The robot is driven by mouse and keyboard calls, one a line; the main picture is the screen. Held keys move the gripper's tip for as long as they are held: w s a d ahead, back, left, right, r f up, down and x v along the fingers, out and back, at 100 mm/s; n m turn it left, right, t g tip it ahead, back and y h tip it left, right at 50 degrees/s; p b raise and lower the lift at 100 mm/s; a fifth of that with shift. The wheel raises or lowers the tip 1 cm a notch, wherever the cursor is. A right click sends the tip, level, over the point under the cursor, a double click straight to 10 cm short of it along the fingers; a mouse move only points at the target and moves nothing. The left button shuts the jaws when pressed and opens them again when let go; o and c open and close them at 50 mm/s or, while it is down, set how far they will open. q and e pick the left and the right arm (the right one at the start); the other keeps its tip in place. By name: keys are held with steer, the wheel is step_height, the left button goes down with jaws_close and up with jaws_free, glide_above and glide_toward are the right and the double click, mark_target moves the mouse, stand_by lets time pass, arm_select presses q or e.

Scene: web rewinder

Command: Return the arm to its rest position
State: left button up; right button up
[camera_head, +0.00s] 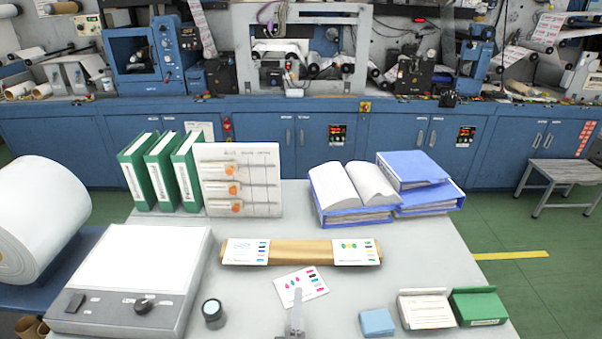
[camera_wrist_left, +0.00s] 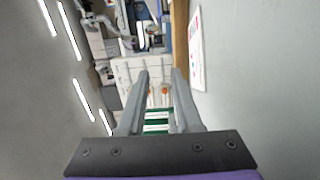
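My left gripper (camera_head: 296,312) shows at the bottom middle of the head view, over the front of the grey table (camera_head: 255,310). Only its narrow grey end is visible there, in front of a printed card (camera_head: 301,285). In the left wrist view, the two grey fingers of my left gripper (camera_wrist_left: 160,78) stand apart with nothing between them. That view looks sideways, with the table surface (camera_wrist_left: 255,90) along its right. My right gripper shows in neither view.
A light box (camera_head: 140,260), a dark round jar (camera_head: 213,313), a brown strip with cards (camera_head: 300,252), a blue pad (camera_head: 377,322) and card boxes (camera_head: 426,310) surround the gripper.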

arm_select(q)
step_height(320, 180, up, 5)
steer(key=m+g+h+p, duration=0.1)
steer(key=m+h+p, duration=0.15)
steer(key=m, duration=0.35)
steer(key=s+a+m+g+p, duration=0.1)
steer(key=s+a+m+g, duration=0.1)
steer(key=m, duration=0.1)
steer(key=s+a+f+m+g+p, duration=0.1)
steer(key=s+a+m+g, duration=0.1)
steer(key=m, duration=0.1)
steer(key=s+a+m+g+p, duration=0.1)
steer(key=s+a+m+g, duration=0.1)
steer(key=m+g, duration=0.1)
steer(key=shift+s+a+f+h, duration=0.2)
steer(key=shift+s+a+h, duration=0.05)
steer(key=shift+s+a, duration=0.15)
steer(key=s+a+f+m+g+y+p, duration=0.1)
steer(key=s+a+g+y, duration=0.3)
steer(key=s+a, duration=0.6)
steer(key=shift+f+m+g+p, duration=0.3)
steer(key=shift+f+m, duration=0.25)
steer(key=shift+m, duration=0.15)
